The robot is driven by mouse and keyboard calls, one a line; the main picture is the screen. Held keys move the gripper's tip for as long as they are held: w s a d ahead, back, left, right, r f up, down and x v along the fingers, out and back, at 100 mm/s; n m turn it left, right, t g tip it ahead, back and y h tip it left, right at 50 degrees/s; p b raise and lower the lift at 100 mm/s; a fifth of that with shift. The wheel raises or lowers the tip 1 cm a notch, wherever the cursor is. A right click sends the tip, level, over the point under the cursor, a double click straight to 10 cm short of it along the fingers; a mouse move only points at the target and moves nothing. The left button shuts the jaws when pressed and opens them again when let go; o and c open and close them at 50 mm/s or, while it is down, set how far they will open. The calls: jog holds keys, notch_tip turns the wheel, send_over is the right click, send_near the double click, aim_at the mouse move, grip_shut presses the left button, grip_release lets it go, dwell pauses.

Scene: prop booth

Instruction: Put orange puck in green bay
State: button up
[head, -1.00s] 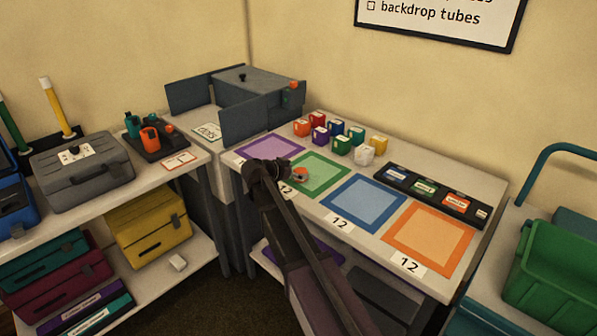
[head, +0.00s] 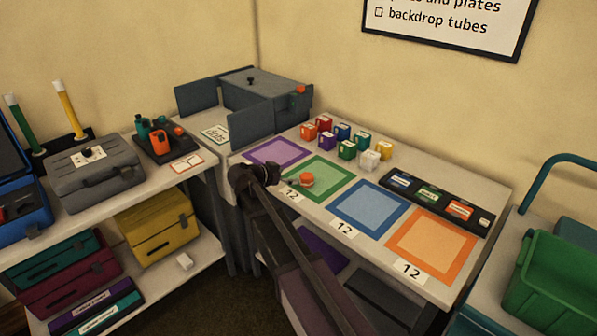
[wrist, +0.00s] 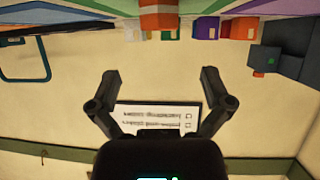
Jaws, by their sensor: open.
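The orange puck (head: 306,180) is on the left part of the green bay (head: 338,184), a green-framed square on the table. It also shows at the top of the upside-down wrist view (wrist: 158,18), with a pale band. My gripper (head: 282,176) is just left of the puck in the head view, with a small gap between them. In the wrist view my gripper (wrist: 160,76) has its two fingers spread wide, with nothing between them, and the puck is beyond the fingertips. Small fingertip detail is too dark to tell in the head view.
A purple bay (head: 274,151) lies left of the green one; blue (head: 368,207) and orange (head: 432,245) bays lie right. Several small coloured containers (head: 347,149) stand behind. A black tray (head: 434,197) sits back right. A grey box (head: 262,90) stands at the back left.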

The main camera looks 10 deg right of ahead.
jog(key=shift+p+v, duration=0.75)
jog(key=shift+v, duration=1.6)
jog(key=n+g+y, duration=0.4)
jog(key=n+y, duration=0.1)
send_near(316, 219)
jog(key=x, duration=0.6)
jog(key=shift+d+f, duration=0.15)
jog(key=s+d+f+n+g+y, duration=0.1)
jog(key=s+n+y, duration=0.5)
jog(key=s, duration=0.6)
notch_tip(316, 219, down, 2)
jog(key=shift+s+f+n+g, duration=0.2)
jog(key=shift+s+n+g, duration=0.1)
jog(key=shift+g, duration=0.5)
